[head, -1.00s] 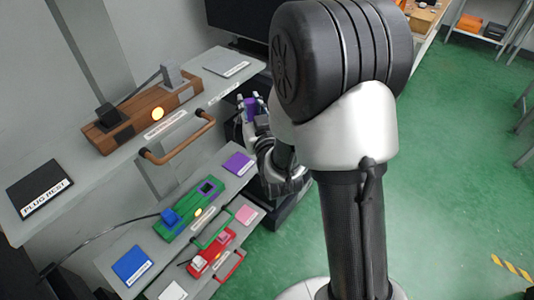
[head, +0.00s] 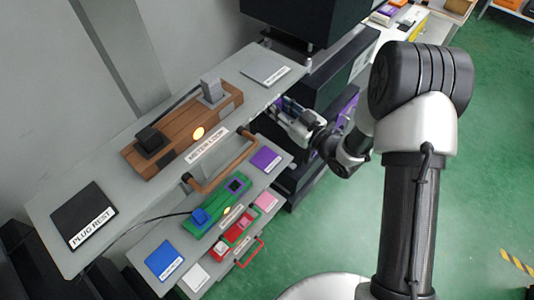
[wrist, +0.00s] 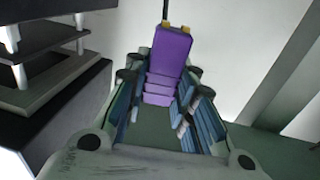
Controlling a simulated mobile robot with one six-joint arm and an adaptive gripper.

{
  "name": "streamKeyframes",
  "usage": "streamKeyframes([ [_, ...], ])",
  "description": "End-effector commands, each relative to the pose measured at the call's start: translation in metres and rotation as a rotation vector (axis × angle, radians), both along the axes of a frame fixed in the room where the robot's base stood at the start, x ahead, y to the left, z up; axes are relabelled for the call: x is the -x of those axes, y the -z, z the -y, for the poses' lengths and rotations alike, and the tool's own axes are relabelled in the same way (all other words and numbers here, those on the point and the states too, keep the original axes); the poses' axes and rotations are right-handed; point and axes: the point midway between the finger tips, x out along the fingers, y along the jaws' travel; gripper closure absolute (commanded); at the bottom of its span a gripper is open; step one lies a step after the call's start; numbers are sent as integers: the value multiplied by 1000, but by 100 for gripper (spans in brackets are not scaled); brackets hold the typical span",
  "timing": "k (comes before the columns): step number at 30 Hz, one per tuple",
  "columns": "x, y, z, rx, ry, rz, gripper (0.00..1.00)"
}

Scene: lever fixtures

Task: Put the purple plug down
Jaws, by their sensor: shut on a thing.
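My gripper (head: 284,106) is shut on the purple plug (wrist: 170,52), which sticks up between the fingers in the wrist view. In the head view, my gripper is beside the right end of the upper shelf, and the plug there is mostly hidden. A flat purple pad (head: 265,159) lies bare on the middle shelf, below and left of my gripper. A green block (head: 217,213) on that shelf has a blue plug (head: 200,217) in its left end and a purple-rimmed socket (head: 236,185) with no plug in its right end.
The upper shelf (head: 120,192) holds a wooden block (head: 181,134), a black plug-rest pad (head: 88,212) and a grey pad (head: 265,74). A brown handle (head: 222,170) projects from its front edge. Dark shelving (head: 340,80) stands behind my arm. Open green floor lies to the right.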

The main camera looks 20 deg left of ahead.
Motion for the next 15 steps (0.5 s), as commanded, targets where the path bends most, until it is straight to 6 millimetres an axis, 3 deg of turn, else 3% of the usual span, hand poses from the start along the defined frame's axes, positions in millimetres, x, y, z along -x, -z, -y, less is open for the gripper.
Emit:
streamKeyframes([
  [3,16,6,-18,-1,-91,-6,100],
  [7,22,24,-23,0,-122,-11,100],
  [15,23,96,-22,1,-121,-13,100],
])
